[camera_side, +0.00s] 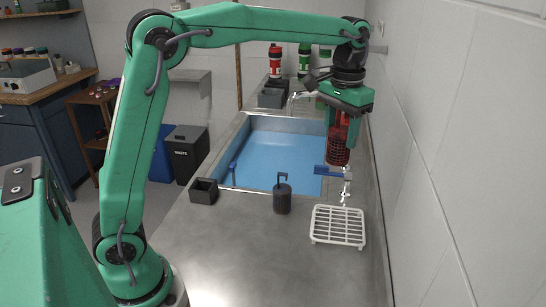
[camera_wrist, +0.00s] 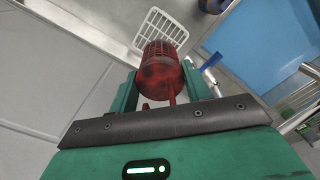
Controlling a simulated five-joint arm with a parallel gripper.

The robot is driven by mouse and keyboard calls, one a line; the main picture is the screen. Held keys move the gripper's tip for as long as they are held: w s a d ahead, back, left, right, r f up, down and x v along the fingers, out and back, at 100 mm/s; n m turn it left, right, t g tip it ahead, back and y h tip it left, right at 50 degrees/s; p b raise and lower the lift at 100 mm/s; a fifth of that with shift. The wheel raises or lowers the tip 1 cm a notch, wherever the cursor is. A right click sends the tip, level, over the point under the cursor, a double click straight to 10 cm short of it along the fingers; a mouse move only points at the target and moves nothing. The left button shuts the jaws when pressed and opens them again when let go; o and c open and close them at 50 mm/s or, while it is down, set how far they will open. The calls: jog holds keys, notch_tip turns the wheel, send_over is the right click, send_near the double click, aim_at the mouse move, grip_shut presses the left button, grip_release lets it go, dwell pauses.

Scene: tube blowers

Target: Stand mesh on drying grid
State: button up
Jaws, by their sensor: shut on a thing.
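The mesh is a dark red perforated cylinder (camera_side: 339,148), held below my gripper (camera_side: 345,120) and roughly upright in the side view. My gripper is shut on it, high above the counter near the sink's right edge. In the wrist view the mesh (camera_wrist: 158,65) sits between the two green fingers of my gripper (camera_wrist: 160,88), with a thin red stem towards the palm. The drying grid (camera_side: 338,226) is a white wire rack on the counter, with nothing on it. It lies nearer the side camera than the mesh. In the wrist view the mesh partly covers the grid (camera_wrist: 157,24).
A sink of blue liquid (camera_side: 275,160) is left of the mesh. A blue-handled fitting (camera_side: 334,180) stands between sink and grid. A dark handled canister (camera_side: 282,199) and an open black box (camera_side: 204,192) stand on the counter. A wall (camera_side: 450,150) bounds the right.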

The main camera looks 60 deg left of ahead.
jog(key=s+d+f+n, duration=0.3)
jog(key=d+f+n, duration=0.5)
jog(key=d+f, duration=0.1)
jog(key=shift+s+d+f+n, duration=0.3)
jog(key=shift+s+d+f, duration=0.05)
jog(key=shift+d, duration=0.15)
jog(key=shift+a+f, duration=0.1)
send_over(339, 223)
notch_tip(339, 223, down, 7)
jog(key=shift+f, duration=1.9)
jog(key=shift+f, duration=0.15)
jog(key=o, duration=1)
jog(key=shift+c, duration=0.2)
